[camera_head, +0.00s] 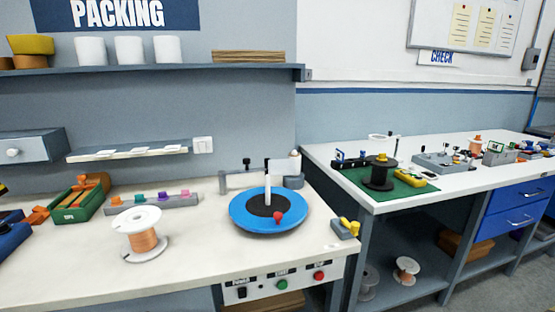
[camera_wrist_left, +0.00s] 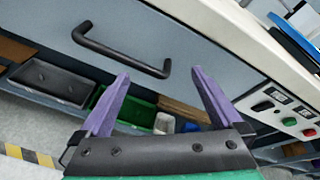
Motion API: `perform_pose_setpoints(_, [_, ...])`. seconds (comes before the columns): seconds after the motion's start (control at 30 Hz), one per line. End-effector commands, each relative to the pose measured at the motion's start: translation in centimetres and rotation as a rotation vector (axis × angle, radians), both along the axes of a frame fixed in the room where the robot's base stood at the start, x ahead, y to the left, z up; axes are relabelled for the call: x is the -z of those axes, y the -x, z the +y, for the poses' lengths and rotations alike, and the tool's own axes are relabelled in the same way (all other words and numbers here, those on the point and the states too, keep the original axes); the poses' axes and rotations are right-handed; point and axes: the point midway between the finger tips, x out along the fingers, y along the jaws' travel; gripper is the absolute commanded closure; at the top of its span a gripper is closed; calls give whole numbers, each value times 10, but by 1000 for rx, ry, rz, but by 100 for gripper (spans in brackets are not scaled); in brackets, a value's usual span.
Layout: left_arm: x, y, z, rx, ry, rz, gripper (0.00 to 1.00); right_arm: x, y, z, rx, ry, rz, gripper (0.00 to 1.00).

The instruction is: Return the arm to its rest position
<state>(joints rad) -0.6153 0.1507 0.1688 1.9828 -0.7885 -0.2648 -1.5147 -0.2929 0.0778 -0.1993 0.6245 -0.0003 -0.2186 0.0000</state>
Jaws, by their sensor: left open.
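My left gripper (camera_wrist_left: 160,105) shows in the left wrist view with its two purple fingers spread apart and nothing between them. It is in front of a grey drawer front with a dark bar handle (camera_wrist_left: 120,52), which lies beyond the fingertips. I cannot tell the exact distance. Neither of my arms shows in the head view. On the bench there, a blue turntable (camera_head: 240,212) with a dark centre, an upright white post and a red knob stands near the right end. A white spool with copper wire (camera_head: 142,240) stands left of it. My right gripper is not seen.
A green bin (camera_head: 78,200), a rack of coloured pegs (camera_head: 150,201) and a yellow-topped block (camera_head: 345,228) are on the bench. A control panel (camera_head: 281,283) is on its front. Below the drawer in the wrist view are a grey tray (camera_wrist_left: 52,82) and a green bin (camera_wrist_left: 125,112).

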Motion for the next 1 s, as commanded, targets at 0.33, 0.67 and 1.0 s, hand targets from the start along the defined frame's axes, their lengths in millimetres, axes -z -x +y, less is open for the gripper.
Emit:
perform_pose_setpoints(0.33, [218,71,-44,-437,898,228,0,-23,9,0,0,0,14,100])
perform_pose_setpoints(0.67, [369,275,-107,-1496,1496,314,0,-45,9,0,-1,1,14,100])
perform_pose_setpoints(1.0, [377,304,-109,-1653,1515,276,0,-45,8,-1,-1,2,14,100])
